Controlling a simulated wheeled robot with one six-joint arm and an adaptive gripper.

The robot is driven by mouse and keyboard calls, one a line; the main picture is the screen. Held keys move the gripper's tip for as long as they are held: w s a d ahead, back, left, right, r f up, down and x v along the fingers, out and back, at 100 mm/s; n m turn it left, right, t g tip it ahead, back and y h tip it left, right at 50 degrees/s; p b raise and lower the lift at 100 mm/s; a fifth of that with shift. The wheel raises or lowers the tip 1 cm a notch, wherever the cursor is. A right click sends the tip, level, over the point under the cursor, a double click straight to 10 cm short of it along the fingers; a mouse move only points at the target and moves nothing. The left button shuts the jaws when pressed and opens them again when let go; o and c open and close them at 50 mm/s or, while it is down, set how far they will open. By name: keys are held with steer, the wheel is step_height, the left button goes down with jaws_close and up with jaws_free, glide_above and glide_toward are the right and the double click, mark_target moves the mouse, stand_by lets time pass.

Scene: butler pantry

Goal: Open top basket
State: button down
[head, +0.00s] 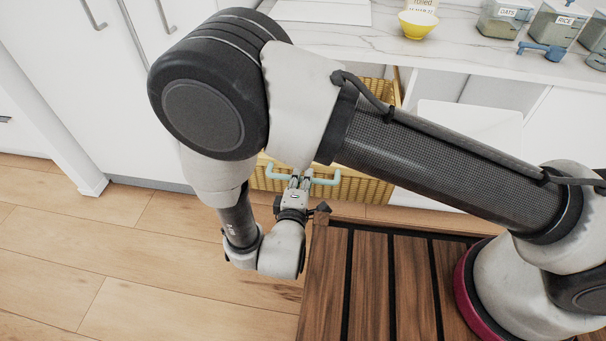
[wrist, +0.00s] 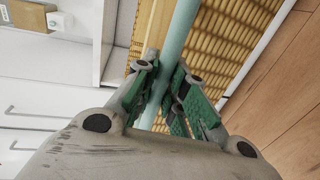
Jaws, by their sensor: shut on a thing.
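A yellow wicker basket front (head: 365,190) with a light teal bar handle (head: 326,181) shows below my arm in the head view. More wicker (head: 377,92) shows above the arm, under the counter; the arm hides what lies between, so I cannot tell if both belong to one basket. My gripper (head: 300,181) is at the middle of the handle, its fingers closed around the bar. In the wrist view the teal handle (wrist: 180,38) runs between the green-padded fingers (wrist: 166,82), with wicker (wrist: 225,50) behind it.
A marble counter (head: 455,45) above holds a yellow bowl (head: 417,24) and several labelled containers (head: 505,17). White cabinets (head: 90,90) stand at left. Wood floor (head: 130,240) is clear at left; a dark slatted wooden platform (head: 375,280) lies at lower right.

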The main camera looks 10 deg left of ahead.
steer(key=c, duration=1.5)
jaws_free()
steer(key=shift+o, duration=0.2)
